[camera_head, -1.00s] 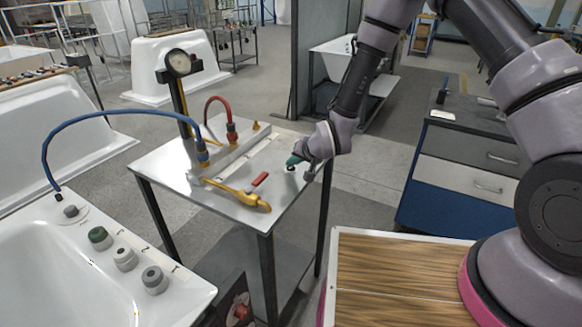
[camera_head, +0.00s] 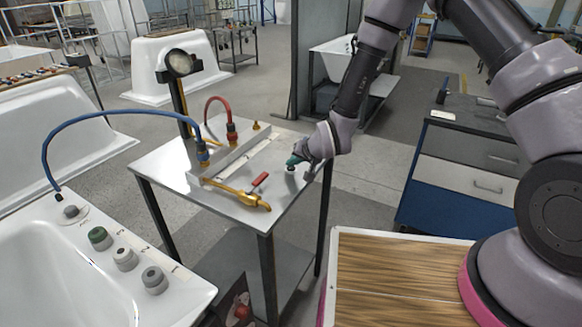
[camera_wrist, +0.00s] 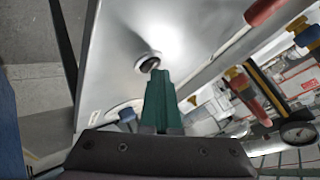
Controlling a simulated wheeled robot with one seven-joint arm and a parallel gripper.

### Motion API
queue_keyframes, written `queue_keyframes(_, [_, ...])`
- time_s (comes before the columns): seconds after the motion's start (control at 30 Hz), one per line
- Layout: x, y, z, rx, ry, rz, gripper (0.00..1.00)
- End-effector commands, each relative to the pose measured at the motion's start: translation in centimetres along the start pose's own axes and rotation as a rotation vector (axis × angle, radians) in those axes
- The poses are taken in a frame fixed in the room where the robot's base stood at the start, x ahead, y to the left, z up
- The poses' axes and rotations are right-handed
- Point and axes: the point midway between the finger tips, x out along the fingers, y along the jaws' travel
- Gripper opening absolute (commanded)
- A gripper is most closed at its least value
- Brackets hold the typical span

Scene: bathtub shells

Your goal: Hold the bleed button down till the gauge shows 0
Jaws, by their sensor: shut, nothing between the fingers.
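The bleed button (camera_head: 290,169) is a small round fitting near the right edge of the metal bench top. In the wrist view it is a pale ring with a dark centre (camera_wrist: 148,63). My gripper (camera_head: 294,160) has green fingers, closed together and empty. Their tips (camera_wrist: 157,74) point at the button and overlap its edge in the wrist view; I cannot tell whether they touch it. The round gauge (camera_head: 179,63) stands on a post behind the bench. It also shows in the wrist view (camera_wrist: 298,133). Its needle is too small to read.
A white tub (camera_head: 60,262) with several knobs stands at left. A drawer cabinet (camera_head: 470,150) is at right.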

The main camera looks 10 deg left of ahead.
Motion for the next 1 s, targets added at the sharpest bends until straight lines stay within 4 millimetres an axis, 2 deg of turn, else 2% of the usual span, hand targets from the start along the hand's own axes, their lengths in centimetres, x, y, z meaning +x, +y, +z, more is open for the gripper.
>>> queue_keyframes(0.67, [0.0,0.0,0.0,0.0,0.0,0.001,0.0])
queue_keyframes(1.0, [-1.1,-0.8,-0.8,0.0,0.0,0.0,0.0])
